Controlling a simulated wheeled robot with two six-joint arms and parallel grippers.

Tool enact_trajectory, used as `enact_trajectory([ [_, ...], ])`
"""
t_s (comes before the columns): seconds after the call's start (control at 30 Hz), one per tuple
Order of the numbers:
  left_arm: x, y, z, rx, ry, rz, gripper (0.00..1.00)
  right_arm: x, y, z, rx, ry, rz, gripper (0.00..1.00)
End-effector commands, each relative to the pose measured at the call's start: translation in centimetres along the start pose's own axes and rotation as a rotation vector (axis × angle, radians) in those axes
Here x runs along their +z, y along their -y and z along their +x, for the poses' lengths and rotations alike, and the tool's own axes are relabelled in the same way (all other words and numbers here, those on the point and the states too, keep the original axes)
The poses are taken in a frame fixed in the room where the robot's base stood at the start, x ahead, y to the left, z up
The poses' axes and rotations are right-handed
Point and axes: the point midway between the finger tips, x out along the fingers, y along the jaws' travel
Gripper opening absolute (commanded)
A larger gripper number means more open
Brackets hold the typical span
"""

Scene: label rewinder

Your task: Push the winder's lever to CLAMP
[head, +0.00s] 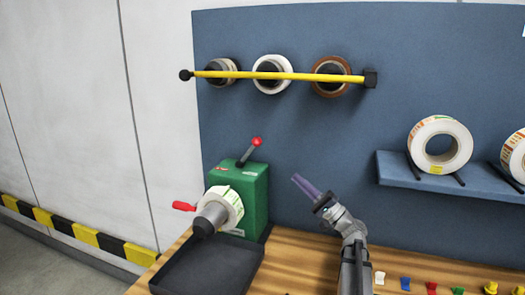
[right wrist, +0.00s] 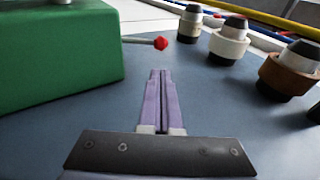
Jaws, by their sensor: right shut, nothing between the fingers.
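The green winder (head: 240,190) stands on the wooden bench in the head view, with a label roll (head: 226,207) on its front spindle. Its lever (head: 249,153) rises from the top and leans right, ending in a red knob (head: 257,141). In the right wrist view the green housing (right wrist: 60,55) is at the left and the red knob (right wrist: 160,43) shows beyond my fingertips. My right gripper (head: 297,180) is shut and empty, to the right of the winder and apart from the lever. The lever's markings are too small to read. My left gripper is not in view.
A black tray (head: 165,284) lies in front of the winder. A yellow bar (head: 290,76) crosses several rolls on the blue panel above. A shelf (head: 395,170) at right holds white rolls. Small coloured pieces (head: 405,284) lie on the bench at right.

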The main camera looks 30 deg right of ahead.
Motion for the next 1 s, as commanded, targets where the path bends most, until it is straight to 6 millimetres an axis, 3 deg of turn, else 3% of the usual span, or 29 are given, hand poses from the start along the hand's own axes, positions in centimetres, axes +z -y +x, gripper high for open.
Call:
enact_trajectory([
  [0.3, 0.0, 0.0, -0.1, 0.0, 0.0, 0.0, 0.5, 0.0, 0.0, 0.1, 0.0, 0.001, 0.0, 0.0],
  [0.43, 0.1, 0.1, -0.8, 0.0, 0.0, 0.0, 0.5, 0.0, 0.2, 1.1, 0.0, 0.002, 0.001, 0.0],
  [1.0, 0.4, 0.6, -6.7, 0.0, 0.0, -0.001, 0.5, 0.0, 0.3, 11.7, 0.0, 0.002, 0.002, 0.0],
])
